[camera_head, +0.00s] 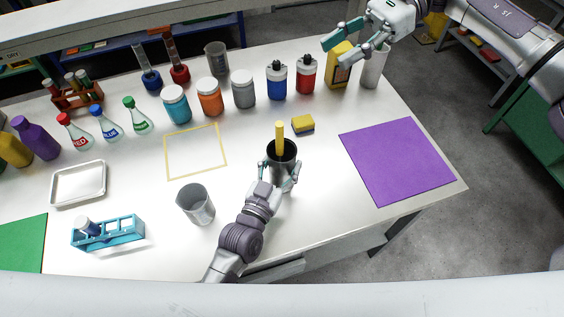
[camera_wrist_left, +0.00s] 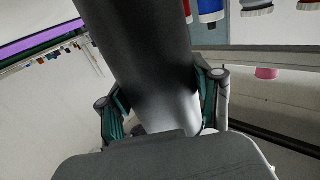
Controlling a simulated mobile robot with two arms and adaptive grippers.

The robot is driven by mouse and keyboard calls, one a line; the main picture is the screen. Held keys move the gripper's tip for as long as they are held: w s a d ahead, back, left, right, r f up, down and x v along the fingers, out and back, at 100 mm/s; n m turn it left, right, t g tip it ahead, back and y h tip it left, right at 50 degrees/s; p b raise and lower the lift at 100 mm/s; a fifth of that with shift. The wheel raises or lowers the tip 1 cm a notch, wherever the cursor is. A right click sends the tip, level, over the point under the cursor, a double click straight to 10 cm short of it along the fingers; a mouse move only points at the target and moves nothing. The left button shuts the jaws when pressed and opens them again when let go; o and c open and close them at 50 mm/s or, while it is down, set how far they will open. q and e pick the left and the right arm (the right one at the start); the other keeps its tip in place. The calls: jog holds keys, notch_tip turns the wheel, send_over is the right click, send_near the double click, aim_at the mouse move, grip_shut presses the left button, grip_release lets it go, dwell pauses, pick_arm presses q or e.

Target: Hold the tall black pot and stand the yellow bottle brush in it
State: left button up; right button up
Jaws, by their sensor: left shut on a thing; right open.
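The tall black pot (camera_head: 290,160) is near the front middle of the table, with its dark mouth facing up. My left gripper (camera_head: 281,176) is shut around its side. In the left wrist view the pot (camera_wrist_left: 145,50) fills the middle, between the two fingers of my left gripper (camera_wrist_left: 162,108). The yellow bottle brush (camera_head: 280,138) stands nearly upright in the pot's mouth, with its yellow upper part above the rim. Its lower end is hidden inside. My right gripper (camera_head: 343,46) is open and empty at the back right, above the yellow bottle, away from the pot.
A yellow sponge (camera_head: 303,123) lies just behind the pot. A grey beaker (camera_head: 195,204) stands to its left and a purple mat (camera_head: 398,160) lies to its right. A yellow-outlined square (camera_head: 196,151) is empty. Several jars and bottles line the back.

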pick_arm(q)
jog(key=o, duration=1.2)
jog(key=v, duration=1.2)
jog(key=shift+s, duration=0.1)
